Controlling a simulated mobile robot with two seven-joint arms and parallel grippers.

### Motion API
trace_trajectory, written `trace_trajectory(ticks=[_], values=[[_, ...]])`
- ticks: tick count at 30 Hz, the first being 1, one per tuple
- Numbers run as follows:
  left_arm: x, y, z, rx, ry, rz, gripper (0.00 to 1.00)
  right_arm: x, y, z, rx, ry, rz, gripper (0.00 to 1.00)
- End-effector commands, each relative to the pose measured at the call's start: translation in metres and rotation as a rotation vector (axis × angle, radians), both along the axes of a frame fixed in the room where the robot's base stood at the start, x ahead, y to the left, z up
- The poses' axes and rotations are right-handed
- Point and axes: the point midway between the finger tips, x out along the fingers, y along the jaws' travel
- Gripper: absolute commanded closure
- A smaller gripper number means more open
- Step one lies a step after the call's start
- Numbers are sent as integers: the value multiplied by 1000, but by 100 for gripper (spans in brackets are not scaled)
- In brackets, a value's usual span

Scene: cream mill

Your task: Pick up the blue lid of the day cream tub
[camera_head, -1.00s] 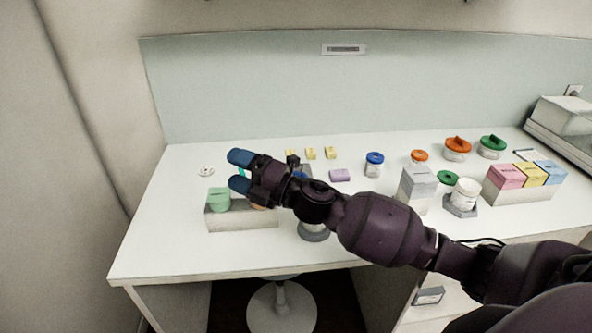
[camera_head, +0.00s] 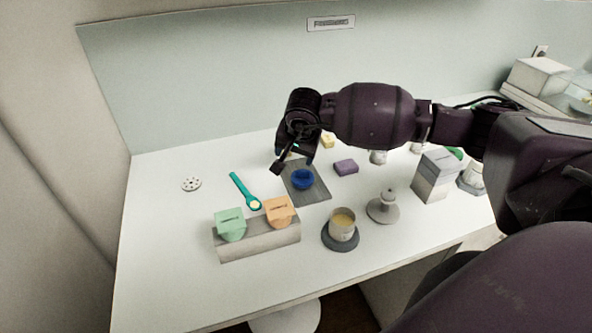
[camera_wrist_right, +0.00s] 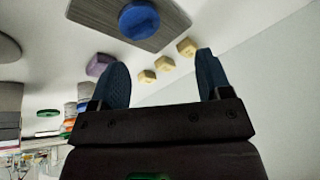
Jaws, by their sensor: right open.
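A round blue lid (camera_head: 303,180) lies on a dark grey mat (camera_head: 318,191) in the middle of the table. In the right wrist view the lid (camera_wrist_right: 138,20) shows at the top, beyond the fingertips. My right gripper (camera_head: 294,156) points down above the far edge of the mat, just behind the lid and apart from it. Its two blue fingers are spread with nothing between them in the wrist view (camera_wrist_right: 161,62). An open tub with yellowish cream (camera_head: 342,222) stands on a round dark base in front of the mat. My left gripper is not in view.
A grey holder (camera_head: 260,240) with green and orange blocks stands front left, with a teal spoon (camera_head: 243,190) behind it. A purple block (camera_head: 346,167) is right of the mat. A grey knobbed piece (camera_head: 384,208) and grey box (camera_head: 436,176) stand further right.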

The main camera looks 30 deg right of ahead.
Motion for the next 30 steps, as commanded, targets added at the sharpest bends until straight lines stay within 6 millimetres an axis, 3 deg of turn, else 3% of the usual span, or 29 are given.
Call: trace_trajectory(ticks=[3, 8, 18, 30], values=[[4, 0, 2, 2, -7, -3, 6, -4, -18, 1, -151, 45, 89, 29], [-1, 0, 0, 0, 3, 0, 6, -8, -21, 0, -197, 83, 160, 29], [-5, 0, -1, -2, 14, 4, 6, 5, -30, -40, -195, 85, 169, 29], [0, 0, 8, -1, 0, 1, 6, 16, -33, -67, -193, 86, 168, 29]])
